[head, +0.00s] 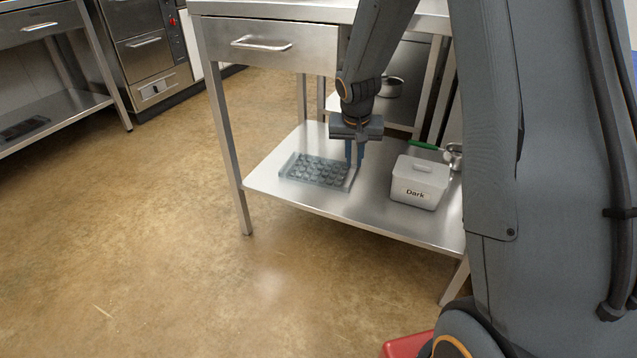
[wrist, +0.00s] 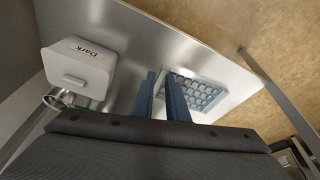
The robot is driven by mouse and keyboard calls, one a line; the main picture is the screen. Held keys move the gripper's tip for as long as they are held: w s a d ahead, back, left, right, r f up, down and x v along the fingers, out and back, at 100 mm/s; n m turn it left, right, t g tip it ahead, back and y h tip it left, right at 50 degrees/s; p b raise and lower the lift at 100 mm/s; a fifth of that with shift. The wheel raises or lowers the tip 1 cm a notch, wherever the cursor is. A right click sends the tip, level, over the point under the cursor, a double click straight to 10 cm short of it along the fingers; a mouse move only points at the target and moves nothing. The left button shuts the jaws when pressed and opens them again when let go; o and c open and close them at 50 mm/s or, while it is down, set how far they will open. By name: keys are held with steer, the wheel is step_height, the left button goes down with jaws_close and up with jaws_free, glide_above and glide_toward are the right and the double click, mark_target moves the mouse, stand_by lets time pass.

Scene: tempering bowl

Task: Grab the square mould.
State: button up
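The square mould (head: 316,170) is a translucent grey-blue tray with rows of round cavities. It lies flat on the steel lower shelf (head: 385,219) of the table. My gripper (head: 354,163) points down at the mould's right edge. In the wrist view the mould (wrist: 198,92) lies just right of the gripper's blue fingers (wrist: 162,92), which hide part of its near side. The fingers stand apart with a gap between them. I cannot tell whether the mould's edge lies between the fingers or touches them.
A white lidded box marked "Dark" (head: 419,183) stands on the shelf right of my gripper; it also shows in the wrist view (wrist: 78,67). A green-handled metal utensil (head: 426,146) lies behind it. A table leg (head: 228,150) stands at the shelf's left corner. The drawer (head: 270,45) hangs above.

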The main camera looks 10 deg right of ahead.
mark_target(354, 177)
steer(key=w+d+f+m, duration=0.1)
steer(key=w+f, duration=0.3)
steer(key=w+d+f, duration=0.2)
steer(key=w+f, duration=0.2)
steer(key=w+d+f+m+h, duration=0.1)
steer(key=w+d+f, duration=0.1)
steer(key=w, duration=0.3)
steer(key=shift+w+f+m+t+b, duration=0.1)
steer(key=shift+f+m+t+b, duration=0.25)
steer(key=shift+f, duration=0.55)
steer(key=b+x, duration=0.3)
steer(key=x, duration=0.5)
steer(key=shift+w+b, duration=0.15)
steer(key=shift+b, duration=0.15)
steer(key=shift+r, duration=0.1)
steer(key=shift+a, duration=0.1)
jaws_close()
